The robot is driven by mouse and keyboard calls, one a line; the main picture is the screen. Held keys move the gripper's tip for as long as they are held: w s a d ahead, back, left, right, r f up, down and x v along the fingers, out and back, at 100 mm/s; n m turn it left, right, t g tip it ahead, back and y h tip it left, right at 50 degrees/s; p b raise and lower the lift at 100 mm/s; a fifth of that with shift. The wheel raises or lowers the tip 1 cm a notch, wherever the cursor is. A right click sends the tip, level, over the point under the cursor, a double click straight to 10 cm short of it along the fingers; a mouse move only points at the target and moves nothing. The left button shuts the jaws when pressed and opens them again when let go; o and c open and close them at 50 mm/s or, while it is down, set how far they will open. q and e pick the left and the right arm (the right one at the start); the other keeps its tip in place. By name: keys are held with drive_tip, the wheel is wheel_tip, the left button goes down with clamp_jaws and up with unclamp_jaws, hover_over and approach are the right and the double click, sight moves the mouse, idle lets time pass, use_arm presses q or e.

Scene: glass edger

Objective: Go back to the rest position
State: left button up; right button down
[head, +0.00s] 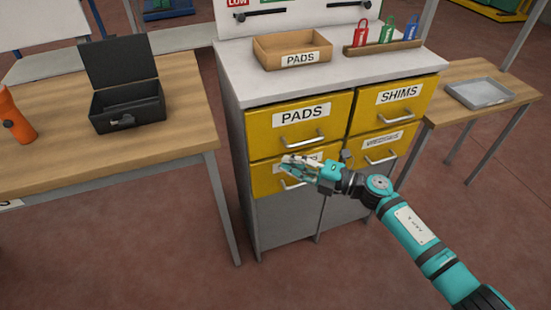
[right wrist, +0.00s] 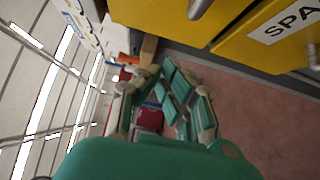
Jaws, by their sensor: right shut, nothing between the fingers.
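My right gripper (head: 290,168) is in front of the lower left yellow drawer (head: 265,182) of the cabinet, near its handle, and hides part of its label. It is shut and empty. In the right wrist view the gripper's fingers (right wrist: 165,75) come together, with yellow drawer fronts (right wrist: 175,20) above them. I cannot tell whether the gripper touches the handle. All the drawers look closed. My left gripper is in neither view.
The cabinet top (head: 245,75) holds an open PADS box (head: 265,50) and a rack with red, green and blue tags (head: 387,32). A wooden table (head: 180,85) at left bears an open black case (head: 125,105) and an orange flashlight (head: 14,118). A grey tray (head: 480,93) lies on the right table.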

drive_tip(key=d+f+m+t+h, duration=0.55)
drive_tip(key=d+f+m, duration=0.6)
drive_tip(key=f, duration=0.35)
drive_tip(key=s+d+f+m+g+h+p, duration=0.1)
drive_tip(key=s+d+f+m+h, duration=0.25)
drive_tip(key=f, duration=0.45)
drive_tip(key=s+d+f+m+h, duration=0.3)
drive_tip(key=s+f+m, duration=0.15)
drive_tip(key=f, duration=0.35)
drive_tip(key=s+d+f+m+g+h+p, duration=0.1)
drive_tip(key=s+d+f+m+g+h, duration=0.15)
drive_tip(key=s+f, duration=0.6)
drive_tip(key=s+d+f+m+g+h, duration=0.1)
drive_tip(key=s+f+m+g, duration=0.35)
drive_tip(key=s, duration=0.75)
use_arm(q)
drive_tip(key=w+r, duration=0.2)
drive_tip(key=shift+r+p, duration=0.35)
use_arm(e)
drive_tip(key=s+f+m+g, duration=0.1)
drive_tip(key=s+f+g, duration=0.1)
drive_tip(key=s, duration=0.9)
drive_tip(key=s+a+f+m+g, duration=0.1)
drive_tip(key=s+f, duration=0.4)
drive_tip(key=s, duration=0.6)
drive_tip(key=shift+s+a+f+g+h, duration=0.2)
drive_tip(key=shift+a+f+g+h, duration=0.1)
drive_tip(key=shift+g+h, duration=0.2)
